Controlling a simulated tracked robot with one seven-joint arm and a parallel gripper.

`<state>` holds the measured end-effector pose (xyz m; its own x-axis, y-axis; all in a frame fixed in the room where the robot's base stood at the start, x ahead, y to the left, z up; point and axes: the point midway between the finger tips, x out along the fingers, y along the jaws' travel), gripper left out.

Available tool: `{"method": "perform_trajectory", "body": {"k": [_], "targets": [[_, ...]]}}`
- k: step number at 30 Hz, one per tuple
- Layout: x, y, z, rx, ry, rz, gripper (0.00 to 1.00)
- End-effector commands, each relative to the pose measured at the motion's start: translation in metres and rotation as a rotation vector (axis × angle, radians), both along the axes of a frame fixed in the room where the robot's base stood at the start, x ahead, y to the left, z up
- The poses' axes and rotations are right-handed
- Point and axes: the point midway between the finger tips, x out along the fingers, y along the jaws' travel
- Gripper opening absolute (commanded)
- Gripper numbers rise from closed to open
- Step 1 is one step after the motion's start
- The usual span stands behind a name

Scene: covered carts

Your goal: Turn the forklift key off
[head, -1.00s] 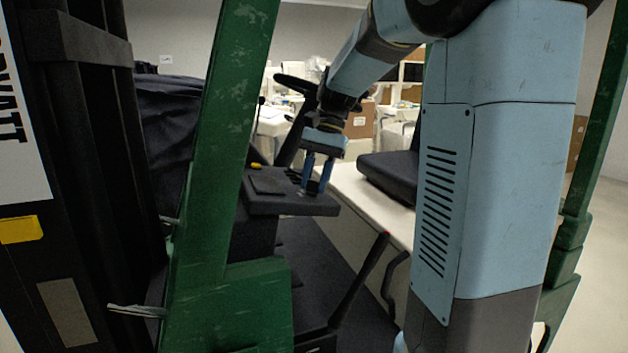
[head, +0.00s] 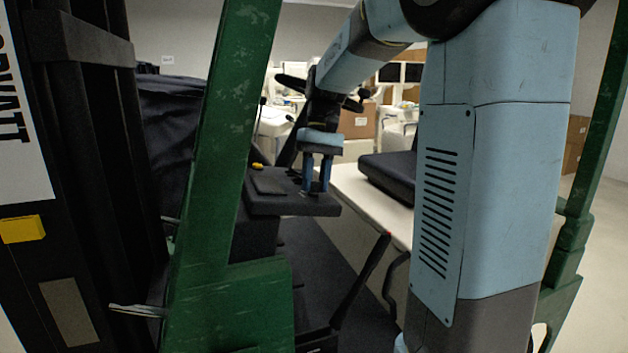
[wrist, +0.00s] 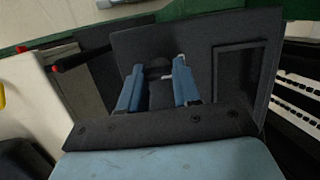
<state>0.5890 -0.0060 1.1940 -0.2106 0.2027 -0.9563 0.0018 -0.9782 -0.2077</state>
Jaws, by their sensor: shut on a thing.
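My gripper (head: 316,190) points down at the dark console (head: 262,205) of the forklift, its blue fingers at the console's top right. In the wrist view, the fingertips (wrist: 159,68) are on either side of a small dark key (wrist: 158,74) on the console panel (wrist: 215,28). The gripper is shut on this key. The key is mostly hidden between the fingers, and its exact angle is hard to make out. In the head view the fingers hide it.
A green forklift post (head: 222,150) stands left of the arm, close to the camera. Dark mast rails (head: 90,120) fill the left side.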

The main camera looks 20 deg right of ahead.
Motion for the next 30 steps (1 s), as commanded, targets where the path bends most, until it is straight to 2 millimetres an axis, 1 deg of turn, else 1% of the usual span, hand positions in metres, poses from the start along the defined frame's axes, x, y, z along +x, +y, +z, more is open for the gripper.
{"method": "perform_trajectory", "body": {"k": [14, 15, 21, 23, 30], "targets": [[0.0014, -0.0005, 0.0019, 0.0, -0.01, 0.013, 0.01], [0.0014, -0.0005, 0.0019, 0.0, -0.01, 0.013, 0.34], [0.0008, -0.0004, 0.0011, 0.0, -0.007, 0.012, 0.53], [0.0007, -0.0005, 0.001, 0.0, -0.007, 0.012, 0.57], [0.0006, -0.0006, 0.0013, 0.0, -0.005, 0.013, 0.57]]}}
